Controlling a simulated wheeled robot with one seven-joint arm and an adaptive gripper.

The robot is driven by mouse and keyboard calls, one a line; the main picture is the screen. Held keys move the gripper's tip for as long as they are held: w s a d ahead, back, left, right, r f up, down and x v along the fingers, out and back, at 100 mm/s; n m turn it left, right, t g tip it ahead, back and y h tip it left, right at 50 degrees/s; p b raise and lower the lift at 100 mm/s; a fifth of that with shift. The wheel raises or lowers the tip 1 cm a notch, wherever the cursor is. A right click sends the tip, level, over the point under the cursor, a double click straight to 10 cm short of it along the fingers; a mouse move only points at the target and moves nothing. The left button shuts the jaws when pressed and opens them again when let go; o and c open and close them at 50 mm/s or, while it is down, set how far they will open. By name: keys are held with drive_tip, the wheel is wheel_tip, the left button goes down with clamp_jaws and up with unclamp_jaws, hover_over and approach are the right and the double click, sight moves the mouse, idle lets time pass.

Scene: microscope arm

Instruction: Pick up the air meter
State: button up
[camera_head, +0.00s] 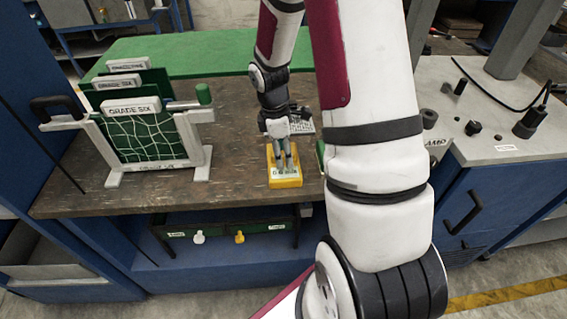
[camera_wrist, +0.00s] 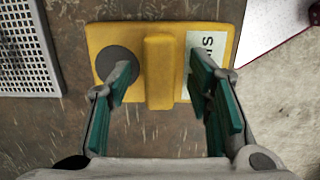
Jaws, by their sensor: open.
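The air meter (camera_head: 287,182) appears to be the small yellow block with a white label on the brown bench top, near its front edge. The label's text is only partly legible. In the wrist view the air meter (camera_wrist: 158,30) shows a raised yellow bar in its middle, a dark round disc on the left and the white label on the right. My gripper (camera_head: 284,162) is right over it, fingers pointing down. In the wrist view my open gripper (camera_wrist: 168,88) has its green pads on either side of the raised bar, with gaps to it.
A grey perforated plate (camera_wrist: 25,50) lies left of the block in the wrist view. A rack of green panels (camera_head: 145,135) stands at the left of the bench. A green mat (camera_head: 200,54) lies behind. My arm hides the bench's right part.

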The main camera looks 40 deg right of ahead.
sight(283, 152)
drive_tip(key=shift+c, duration=0.3)
clamp_jaws()
drive_tip(key=shift+r, duration=0.15)
drive_tip(key=shift+r, duration=0.65)
wheel_tip(283, 152, up, 2)
drive_tip(key=shift+r, duration=0.15)
drive_tip(key=s+a+p, duration=0.1)
drive_tip(key=s+a, duration=0.2)
drive_tip(key=s, duration=0.4)
drive_tip(key=s+a+r+p, duration=0.1)
drive_tip(key=s+a, duration=0.3)
drive_tip(key=s, duration=0.3)
drive_tip(key=shift+a+p, duration=0.3)
drive_tip(key=shift+p, duration=0.05)
